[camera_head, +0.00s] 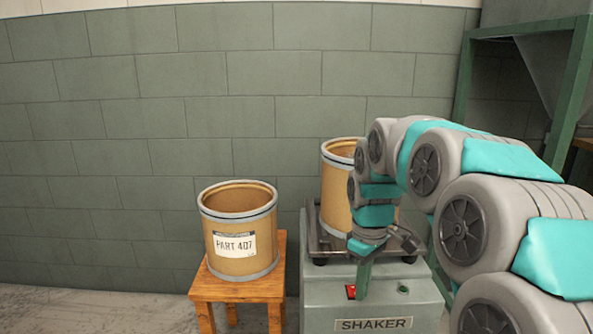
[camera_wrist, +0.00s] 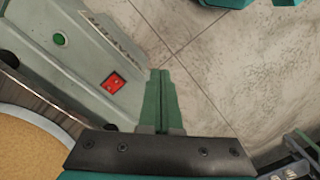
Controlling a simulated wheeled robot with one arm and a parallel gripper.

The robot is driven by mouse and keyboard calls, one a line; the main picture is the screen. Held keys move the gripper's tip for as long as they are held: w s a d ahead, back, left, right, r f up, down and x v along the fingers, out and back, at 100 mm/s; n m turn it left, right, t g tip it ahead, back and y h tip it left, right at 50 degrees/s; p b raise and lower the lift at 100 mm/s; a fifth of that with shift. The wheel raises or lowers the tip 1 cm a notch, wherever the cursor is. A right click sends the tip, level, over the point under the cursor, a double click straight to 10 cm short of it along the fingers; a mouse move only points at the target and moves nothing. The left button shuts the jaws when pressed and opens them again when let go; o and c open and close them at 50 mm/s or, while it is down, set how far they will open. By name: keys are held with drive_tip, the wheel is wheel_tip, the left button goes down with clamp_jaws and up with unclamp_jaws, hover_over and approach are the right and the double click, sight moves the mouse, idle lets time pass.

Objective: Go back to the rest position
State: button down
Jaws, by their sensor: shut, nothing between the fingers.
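My gripper (camera_head: 364,278) hangs pointing down in front of the shaker (camera_head: 372,322), close to its red switch (camera_head: 350,291). In the wrist view my gripper (camera_wrist: 161,75) shows its two green fingers together, with nothing between them. The shaker's red switch (camera_wrist: 113,83) and green button (camera_wrist: 59,40) lie to the left of the fingers there. In the head view the green button (camera_head: 402,288) is right of the fingers. My arm reaches in from the right side.
A drum labelled PART 407 (camera_head: 240,244) stands on a wooden stool (camera_head: 237,287) at left. A second drum (camera_head: 336,189) sits on the shaker, partly hidden by my arm. A green metal frame (camera_head: 467,80) stands at right.

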drive_tip(key=s+f+m, duration=0.2)
drive_tip(key=s+m, duration=0.1)
drive_tip(key=s, duration=0.7)
drive_tip(key=s+d+f+m, duration=0.1)
drive_tip(key=s+f+m, duration=0.1)
drive_tip(key=s, duration=0.8)
drive_tip(key=s+f+m+g, duration=0.1)
drive_tip(key=s+f+m, duration=0.1)
drive_tip(key=s, duration=0.8)
drive_tip(key=shift+s+d+f+m, duration=0.2)
drive_tip(key=shift+s+f+m, duration=0.1)
drive_tip(key=shift+m, duration=0.6)
